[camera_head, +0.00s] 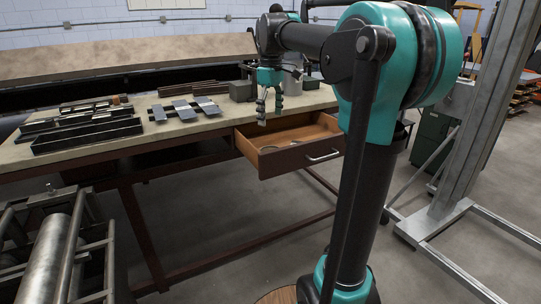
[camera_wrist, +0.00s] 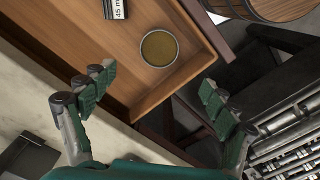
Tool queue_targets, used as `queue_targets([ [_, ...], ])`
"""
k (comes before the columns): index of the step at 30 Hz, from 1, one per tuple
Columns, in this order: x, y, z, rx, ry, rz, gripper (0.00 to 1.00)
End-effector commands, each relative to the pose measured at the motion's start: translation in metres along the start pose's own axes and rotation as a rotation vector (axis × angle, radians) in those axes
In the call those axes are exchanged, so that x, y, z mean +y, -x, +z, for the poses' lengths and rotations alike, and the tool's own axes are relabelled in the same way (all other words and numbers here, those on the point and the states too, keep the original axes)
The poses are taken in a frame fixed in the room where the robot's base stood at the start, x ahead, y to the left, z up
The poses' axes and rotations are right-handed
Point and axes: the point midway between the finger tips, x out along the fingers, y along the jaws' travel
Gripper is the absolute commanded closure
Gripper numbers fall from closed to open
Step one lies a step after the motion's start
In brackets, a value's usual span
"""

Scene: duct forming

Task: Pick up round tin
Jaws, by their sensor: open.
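The round tin (camera_wrist: 159,48) shows from above in the wrist view, with a pale rim and a brownish-gold face. It lies inside the open wooden drawer (camera_wrist: 72,36), close to the drawer's front corner. In the head view the drawer (camera_head: 318,157) sticks out from under the workbench, and the tin is too small to make out surely there. My gripper (camera_head: 269,108) points down above the drawer. In the wrist view its fingers (camera_wrist: 158,78) are spread apart with nothing between them, and the tin appears just beyond the gap between the fingertips.
The drawer's walls stand around both. The workbench top (camera_head: 185,137) carries dark trays (camera_head: 88,135) and several grey metal plates (camera_head: 182,110). A metal roller stand (camera_head: 50,252) is at front left.

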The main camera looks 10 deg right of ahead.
Motion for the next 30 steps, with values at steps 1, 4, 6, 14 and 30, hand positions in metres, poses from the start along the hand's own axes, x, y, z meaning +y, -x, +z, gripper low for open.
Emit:
queue_targets([
  [1,0.000,-0.011,0.000,0.000,0.000,0.000,0.13],
  [4,0.000,-0.030,0.000,0.000,-0.001,0.000,0.13],
  [6,0.000,-0.042,0.000,0.000,-0.001,0.000,0.13],
  [14,0.000,-0.063,0.000,0.000,-0.001,0.000,0.13],
  [30,0.001,-0.115,-0.001,0.000,-0.001,0.000,0.13],
])
